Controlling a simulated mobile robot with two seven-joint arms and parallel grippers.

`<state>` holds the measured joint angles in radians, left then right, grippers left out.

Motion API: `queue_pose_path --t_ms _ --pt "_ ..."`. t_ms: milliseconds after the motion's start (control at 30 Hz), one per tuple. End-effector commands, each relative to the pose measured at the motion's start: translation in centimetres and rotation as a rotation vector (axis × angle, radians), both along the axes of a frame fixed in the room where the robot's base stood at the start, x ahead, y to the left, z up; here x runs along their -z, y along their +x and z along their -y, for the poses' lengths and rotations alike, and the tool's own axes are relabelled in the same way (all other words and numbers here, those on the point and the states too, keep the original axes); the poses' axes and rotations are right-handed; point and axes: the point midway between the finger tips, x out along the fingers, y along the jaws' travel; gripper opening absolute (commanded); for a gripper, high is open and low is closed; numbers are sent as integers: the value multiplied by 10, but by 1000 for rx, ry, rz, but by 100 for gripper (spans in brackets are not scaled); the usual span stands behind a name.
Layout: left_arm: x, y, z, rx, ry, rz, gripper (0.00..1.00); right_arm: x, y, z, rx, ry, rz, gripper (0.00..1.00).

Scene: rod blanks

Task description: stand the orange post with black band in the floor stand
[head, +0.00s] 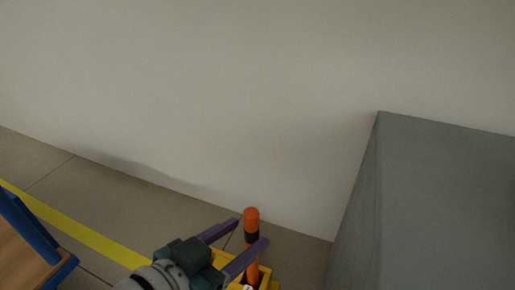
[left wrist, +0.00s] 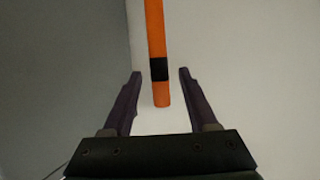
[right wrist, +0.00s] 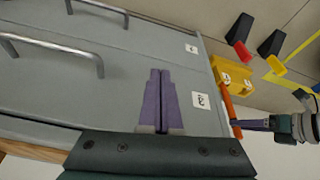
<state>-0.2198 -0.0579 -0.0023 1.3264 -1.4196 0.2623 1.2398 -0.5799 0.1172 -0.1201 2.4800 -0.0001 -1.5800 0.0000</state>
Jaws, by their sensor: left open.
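The orange post with black band (head: 251,216) stands roughly upright in a yellow holder (head: 220,257), which may be the floor stand. The post also shows in the left wrist view (left wrist: 156,35) and the right wrist view (right wrist: 229,106). My left gripper (head: 251,233) is open, with one finger on each side of the post near its banded end; I see gaps on both sides in the left wrist view (left wrist: 160,72). My right gripper (right wrist: 160,72) is shut and empty in front of a grey cabinet. The post's foot is hidden inside the yellow holder.
The grey cabinet (head: 440,200) with metal handles (right wrist: 55,48) stands on the right. A pale wall (head: 200,90) rises close behind the post. A blue-edged wooden surface (head: 30,245) is at lower left. Black (right wrist: 272,42) and red (right wrist: 276,64) items lie beyond the yellow holder.

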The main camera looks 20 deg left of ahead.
Motion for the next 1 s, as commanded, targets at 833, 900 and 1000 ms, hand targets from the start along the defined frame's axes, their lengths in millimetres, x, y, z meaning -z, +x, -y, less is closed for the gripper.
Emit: queue_pose_path --t_ms 833,900,1000 --pt "-92 -56 -135 -502 219 -142 59 -40 0 1 -2 -3 -1 0" --pt "-95 -72 -137 -535 223 -278 59 -40 0 1 -2 -4 0 0" --pt "-97 -100 -120 -482 217 -485 59 -40 0 1 -3 -4 0 0"
